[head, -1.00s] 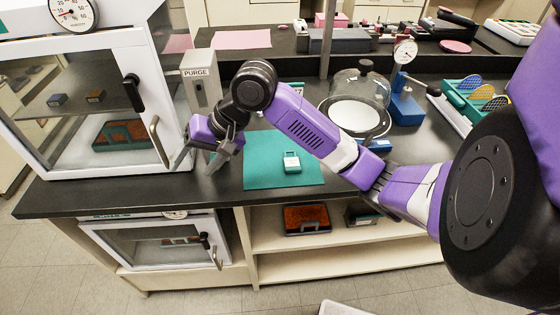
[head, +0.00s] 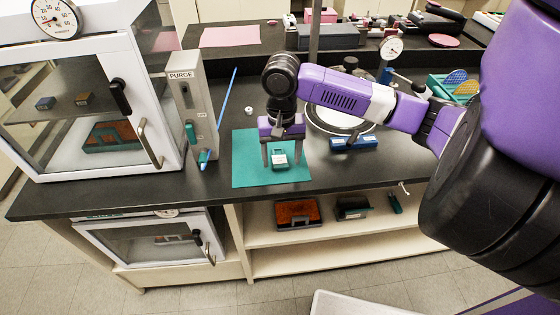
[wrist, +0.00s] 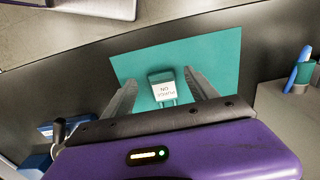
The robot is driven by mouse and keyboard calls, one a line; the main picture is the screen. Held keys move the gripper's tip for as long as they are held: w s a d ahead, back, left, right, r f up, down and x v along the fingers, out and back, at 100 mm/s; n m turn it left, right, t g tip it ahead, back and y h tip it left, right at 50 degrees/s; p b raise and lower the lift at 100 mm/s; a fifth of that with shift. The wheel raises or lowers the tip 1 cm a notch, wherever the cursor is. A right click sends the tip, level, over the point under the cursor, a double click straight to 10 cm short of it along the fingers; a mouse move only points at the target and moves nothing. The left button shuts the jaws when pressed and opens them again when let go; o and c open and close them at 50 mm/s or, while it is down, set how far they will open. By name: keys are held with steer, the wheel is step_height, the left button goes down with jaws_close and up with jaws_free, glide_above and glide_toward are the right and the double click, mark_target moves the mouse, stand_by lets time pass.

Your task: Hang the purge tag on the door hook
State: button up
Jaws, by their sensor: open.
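The purge tag (head: 279,158), a small teal block with a white printed label, lies on a teal mat (head: 243,178). In the wrist view the tag shows between the fingertips (wrist: 160,80), with no clear contact. The white chamber door (head: 95,65) at left is closed, with a black fitting (head: 120,96) and a metal handle (head: 151,144). I cannot make out a distinct hook.
A grey PURGE panel (head: 183,98) with teal levers stands between the chamber and the mat. A glass dome on a round base (head: 330,118) and a blue block (head: 353,143) stand right of my gripper.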

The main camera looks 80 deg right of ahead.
steer(key=shift+f, duration=1.25)
steer(key=c, duration=1.4)
steer(key=shift+r, duration=0.1)
step_height(320, 180, up, 20)
steer(key=shift+f, duration=0.1)
steer(key=o, duration=0.6)
steer(key=shift+c, duration=0.2)
jaws_close()
